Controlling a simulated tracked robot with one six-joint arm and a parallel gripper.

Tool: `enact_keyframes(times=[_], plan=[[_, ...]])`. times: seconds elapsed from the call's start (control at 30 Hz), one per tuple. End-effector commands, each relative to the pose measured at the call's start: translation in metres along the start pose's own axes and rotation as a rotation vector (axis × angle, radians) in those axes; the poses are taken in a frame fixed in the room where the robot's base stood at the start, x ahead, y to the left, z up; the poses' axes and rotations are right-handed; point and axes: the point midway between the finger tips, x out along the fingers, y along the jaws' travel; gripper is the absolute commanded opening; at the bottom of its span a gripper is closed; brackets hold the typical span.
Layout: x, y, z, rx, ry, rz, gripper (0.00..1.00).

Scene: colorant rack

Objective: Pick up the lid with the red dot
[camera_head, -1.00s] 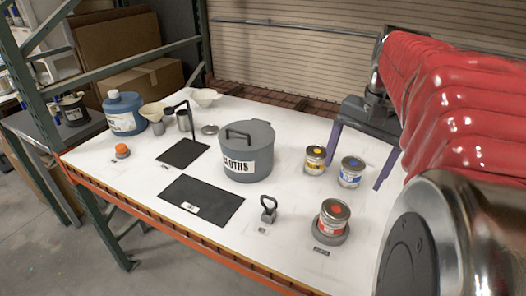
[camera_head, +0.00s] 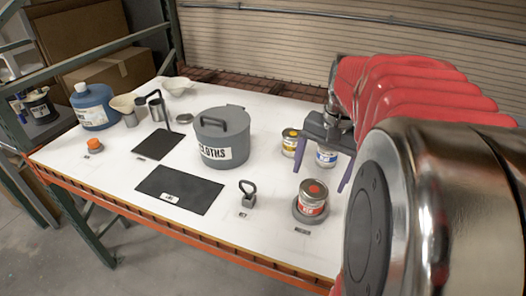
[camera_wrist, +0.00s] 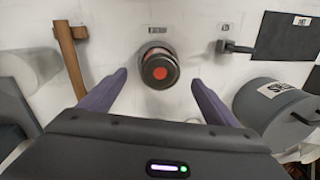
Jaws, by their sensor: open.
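The lid with the red dot (camera_head: 313,187) sits on top of a silver can with a red label (camera_head: 311,204). The can stands upright on a grey round base near the table's front edge. In the wrist view the can's dark lid with its red dot (camera_wrist: 160,72) is seen from above, between and beyond the fingertips. My gripper (camera_head: 321,178) has purple fingers spread wide. It is empty and hangs behind the red can, above and around the blue-dot can in the picture. In the wrist view my gripper (camera_wrist: 159,78) shows both fingers apart, touching nothing.
The yellow can (camera_head: 290,143) and blue can (camera_head: 326,157) stand behind the red one. A grey CLOTHS bin (camera_head: 222,150) stands left of them. A handled grey weight (camera_head: 248,195) and black mat (camera_head: 180,190) lie left of the red can. A brown bar (camera_wrist: 70,60) shows in the wrist view.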

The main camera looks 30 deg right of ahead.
Motion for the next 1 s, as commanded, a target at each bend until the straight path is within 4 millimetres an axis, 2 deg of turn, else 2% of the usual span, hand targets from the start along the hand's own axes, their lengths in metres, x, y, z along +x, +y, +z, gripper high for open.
enact_keyframes(times=[0.27, 0.37, 0.7, 1.0], plan=[[0.001, 0.000, 0.000, 0.000, -0.001, 0.000, 0.83], [0.008, 0.000, 0.000, 0.000, -0.003, 0.001, 0.83], [0.048, 0.000, -0.002, 0.000, -0.002, 0.001, 0.83], [0.052, -0.001, -0.002, 0.000, 0.000, 0.000, 0.83]])
